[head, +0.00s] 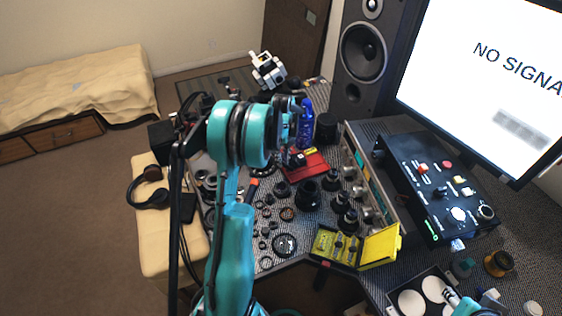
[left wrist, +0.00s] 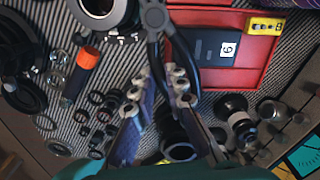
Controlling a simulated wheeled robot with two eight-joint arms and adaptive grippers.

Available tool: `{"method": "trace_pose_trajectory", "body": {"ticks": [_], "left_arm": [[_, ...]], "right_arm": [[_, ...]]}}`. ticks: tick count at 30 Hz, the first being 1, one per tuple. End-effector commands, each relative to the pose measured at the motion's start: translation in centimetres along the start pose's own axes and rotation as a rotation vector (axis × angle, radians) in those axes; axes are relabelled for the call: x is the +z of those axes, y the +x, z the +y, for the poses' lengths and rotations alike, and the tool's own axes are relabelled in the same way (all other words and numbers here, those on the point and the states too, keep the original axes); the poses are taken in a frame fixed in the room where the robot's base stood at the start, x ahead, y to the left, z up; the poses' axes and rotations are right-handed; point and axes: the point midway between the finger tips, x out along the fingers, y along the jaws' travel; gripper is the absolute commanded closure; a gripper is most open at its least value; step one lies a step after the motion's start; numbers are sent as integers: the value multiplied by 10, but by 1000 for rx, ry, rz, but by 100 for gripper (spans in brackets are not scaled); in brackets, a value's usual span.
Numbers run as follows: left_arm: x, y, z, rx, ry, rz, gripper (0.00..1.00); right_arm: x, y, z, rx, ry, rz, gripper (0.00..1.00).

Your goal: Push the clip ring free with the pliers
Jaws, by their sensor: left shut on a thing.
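My left gripper (left wrist: 164,78) is shut on the pliers (left wrist: 154,16), whose dark handles run between and beside its fingers. The pliers' joint lies ahead of the fingertips, and their tips run out of the top of the left wrist view. A metal-rimmed round lens part (left wrist: 98,10) lies just left of the pliers' joint, partly cut off. I cannot make out the clip ring for certain. In the head view my left wrist and arm hide much of the work area, and the gripper is mostly hidden there.
A red tray (left wrist: 238,60) lies right of the pliers, over the striped mat (left wrist: 50,14). Several dark rings and lens parts (head: 308,195) crowd the mat. A yellow case (head: 381,246) stands open near the front edge. A blue bottle (head: 306,112) and speaker (head: 362,55) stand behind.

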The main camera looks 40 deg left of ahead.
Motion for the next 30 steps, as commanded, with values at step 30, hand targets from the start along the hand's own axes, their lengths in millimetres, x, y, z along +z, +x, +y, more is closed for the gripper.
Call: {"method": "trace_pose_trajectory", "body": {"ticks": [30], "left_arm": [[29, 0, -30, 2, -428, -2, 100]], "right_arm": [[1, 2, 0, 0, 0, 0, 60]]}}
